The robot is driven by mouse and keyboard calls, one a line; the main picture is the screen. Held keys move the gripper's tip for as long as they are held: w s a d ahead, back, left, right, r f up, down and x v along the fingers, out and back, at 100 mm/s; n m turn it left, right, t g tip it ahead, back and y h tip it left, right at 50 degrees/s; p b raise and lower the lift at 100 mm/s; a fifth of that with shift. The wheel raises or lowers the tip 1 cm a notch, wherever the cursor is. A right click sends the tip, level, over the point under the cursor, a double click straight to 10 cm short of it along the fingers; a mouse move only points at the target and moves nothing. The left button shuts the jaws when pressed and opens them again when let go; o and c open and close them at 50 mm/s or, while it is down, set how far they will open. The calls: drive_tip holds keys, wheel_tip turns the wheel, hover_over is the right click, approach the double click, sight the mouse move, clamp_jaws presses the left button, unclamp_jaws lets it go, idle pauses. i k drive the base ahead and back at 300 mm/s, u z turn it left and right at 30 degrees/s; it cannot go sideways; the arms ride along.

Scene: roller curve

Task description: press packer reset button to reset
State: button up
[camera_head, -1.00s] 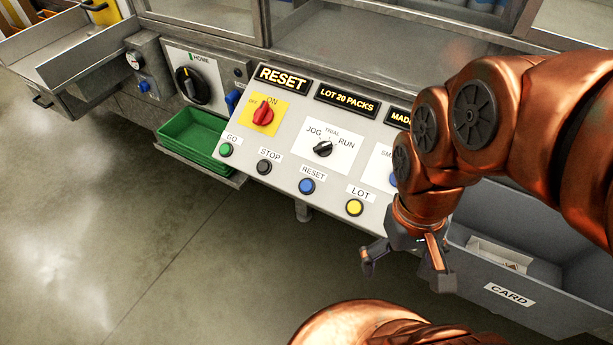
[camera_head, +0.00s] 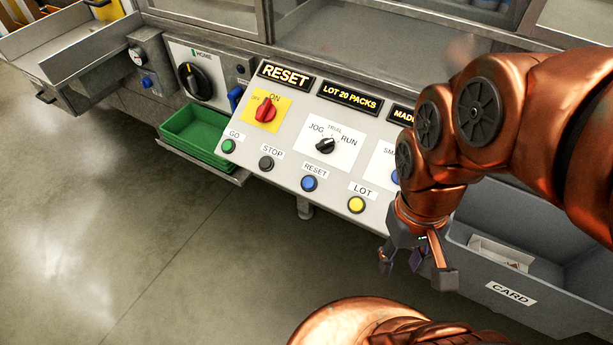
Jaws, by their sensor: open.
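The blue RESET button (camera_head: 309,183) sits in the lower row of the sloped control panel (camera_head: 285,150), under a white RESET label. It stands between the black STOP button (camera_head: 266,163) and the yellow LOT button (camera_head: 356,205). A lit display (camera_head: 285,75) at the panel's top also reads RESET. My gripper (camera_head: 412,272) hangs pointing down, in front of the panel's lower right edge, to the right of and below the blue button. It is apart from the button. Its fingers are spread and nothing shows between them.
A green GO button (camera_head: 228,146), a red ON/OFF switch (camera_head: 265,110) and a black JOG/RUN selector (camera_head: 325,146) share the panel. A grey CARD bin (camera_head: 470,268) is right beside my gripper. A green tray (camera_head: 192,140) sits at left. The floor in front is clear.

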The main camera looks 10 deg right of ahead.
sight(308, 182)
drive_tip(key=z, duration=0.25)
drive_tip(key=k, duration=1.3)
drive_tip(key=u, duration=1.45)
drive_tip(key=i, duration=0.5)
